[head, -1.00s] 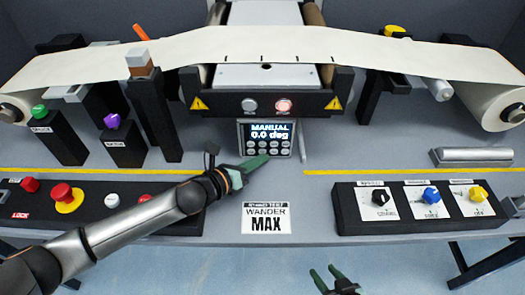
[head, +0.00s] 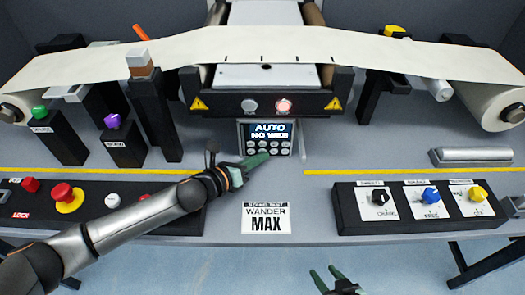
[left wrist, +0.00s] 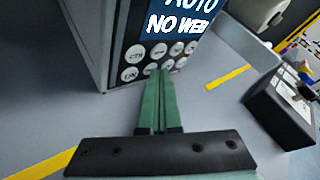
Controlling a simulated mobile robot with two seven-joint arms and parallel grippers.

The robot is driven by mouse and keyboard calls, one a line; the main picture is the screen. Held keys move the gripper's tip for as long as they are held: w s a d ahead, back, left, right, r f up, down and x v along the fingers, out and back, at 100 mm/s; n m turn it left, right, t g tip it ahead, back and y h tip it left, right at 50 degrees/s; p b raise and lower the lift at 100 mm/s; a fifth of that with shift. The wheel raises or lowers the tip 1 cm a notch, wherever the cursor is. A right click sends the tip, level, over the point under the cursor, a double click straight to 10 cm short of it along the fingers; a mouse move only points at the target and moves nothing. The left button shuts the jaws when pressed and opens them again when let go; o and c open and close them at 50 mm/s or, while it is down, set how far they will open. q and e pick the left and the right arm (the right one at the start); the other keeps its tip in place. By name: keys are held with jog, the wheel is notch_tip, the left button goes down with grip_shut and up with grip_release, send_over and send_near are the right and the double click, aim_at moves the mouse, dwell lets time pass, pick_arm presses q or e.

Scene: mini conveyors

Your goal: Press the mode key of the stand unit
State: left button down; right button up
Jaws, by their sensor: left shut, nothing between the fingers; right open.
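The stand unit (head: 243,141) is a small box below the web frame, with a screen (head: 271,131) reading "AUTO NO WEB" and two rows of round white keys (head: 278,150). My left gripper (head: 263,158) is shut and empty, its green fingertips at the lower left of the keypad. In the left wrist view the fingertips (left wrist: 159,75) overlap the lower keys beside the key marked "CTR" (left wrist: 135,53). They hide part of the keypad, and I cannot tell whether they touch a key. My right gripper (head: 326,277) is open and empty in front of the table's edge.
A white web (head: 400,52) spans two rolls above the unit. A black panel with red buttons (head: 62,194) lies at left, and a panel with three knobs (head: 430,198) at right. A "WANDER MAX" card (head: 266,218) lies in front. The grey table between is clear.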

aim_at(259, 188)
pick_arm(q)
jog(key=shift+s+a+p, duration=0.1)
jog(key=shift+s+p, duration=0.25)
jog(key=shift+s, duration=0.35)
jog(key=shift+s, duration=0.1)
jog(key=shift+s+p, duration=0.7)
jog(key=shift+s, duration=1.75)
